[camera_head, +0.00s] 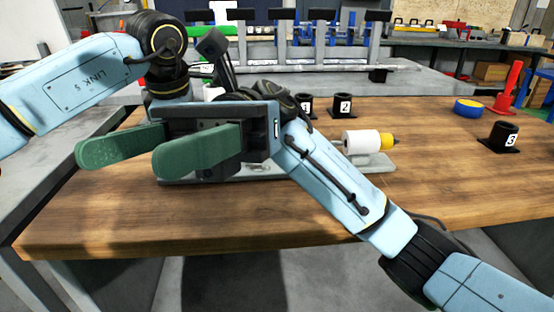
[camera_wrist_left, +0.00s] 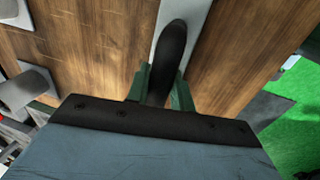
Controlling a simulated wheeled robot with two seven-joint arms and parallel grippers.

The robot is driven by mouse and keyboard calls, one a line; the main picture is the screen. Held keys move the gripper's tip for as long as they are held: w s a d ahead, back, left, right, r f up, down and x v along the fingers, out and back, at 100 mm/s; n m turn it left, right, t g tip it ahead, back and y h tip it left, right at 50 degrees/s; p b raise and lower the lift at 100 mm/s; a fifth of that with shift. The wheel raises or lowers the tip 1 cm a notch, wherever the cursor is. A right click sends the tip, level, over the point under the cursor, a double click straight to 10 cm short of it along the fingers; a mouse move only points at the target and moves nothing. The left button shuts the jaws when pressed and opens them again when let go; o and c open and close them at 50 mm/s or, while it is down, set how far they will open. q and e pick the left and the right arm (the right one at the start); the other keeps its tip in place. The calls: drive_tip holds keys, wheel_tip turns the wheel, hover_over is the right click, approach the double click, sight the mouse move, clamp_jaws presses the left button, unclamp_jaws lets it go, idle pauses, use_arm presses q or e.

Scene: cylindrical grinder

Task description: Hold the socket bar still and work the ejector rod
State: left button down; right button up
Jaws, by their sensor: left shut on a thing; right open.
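My right gripper (camera_head: 121,156) is open in the head view, its two green fingers spread and pointing left over the near left part of the table, with nothing between them. My left gripper is hidden behind it in the head view. In the left wrist view, my left gripper (camera_wrist_left: 162,88) is shut on a dark rounded bar (camera_wrist_left: 171,45), likely the socket bar. A grey base plate (camera_head: 383,164) lies on the table. A white cylinder (camera_head: 361,142) with a yellow end (camera_head: 387,141) sits above its right end. I cannot make out the ejector rod.
The wooden table (camera_head: 300,215) is clear at the front. Black holders marked 2 (camera_head: 341,106) and 3 (camera_head: 502,137) stand behind and right. My arms cross close together.

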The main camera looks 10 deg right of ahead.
drive_tip(key=w+d+r+h, duration=0.2)
drive_tip(key=d+r+h, duration=0.3)
drive_tip(key=d, duration=0.5)
drive_tip(key=w+d+r+h, duration=0.2)
drive_tip(key=d+r+h, duration=0.1)
drive_tip(key=d+r, duration=0.55)
drive_tip(key=w+a+f+m+t+y, duration=0.55)
drive_tip(key=a+f+m+t, duration=0.25)
drive_tip(key=a+f, duration=0.35)
drive_tip(key=w+d+f+m+t+h, duration=0.1)
drive_tip(key=w+f+t+h, duration=0.1)
drive_tip(key=w+f+t, duration=0.35)
drive_tip(key=w+d+f+m+t+h, duration=0.1)
drive_tip(key=w+d+f+t+h, duration=0.15)
drive_tip(key=w, duration=0.55)
drive_tip(key=w+d+t, duration=0.1)
drive_tip(key=w+d, duration=0.1)
drive_tip(key=w+d+f+h, duration=0.1)
drive_tip(key=w+d, duration=0.1)
drive_tip(key=w+d+m+t+h, duration=0.1)
drive_tip(key=w+d, duration=0.1)
drive_tip(key=d, duration=0.1)
drive_tip(key=shift+f+t, duration=0.3)
drive_tip(key=shift+f, duration=4.45)
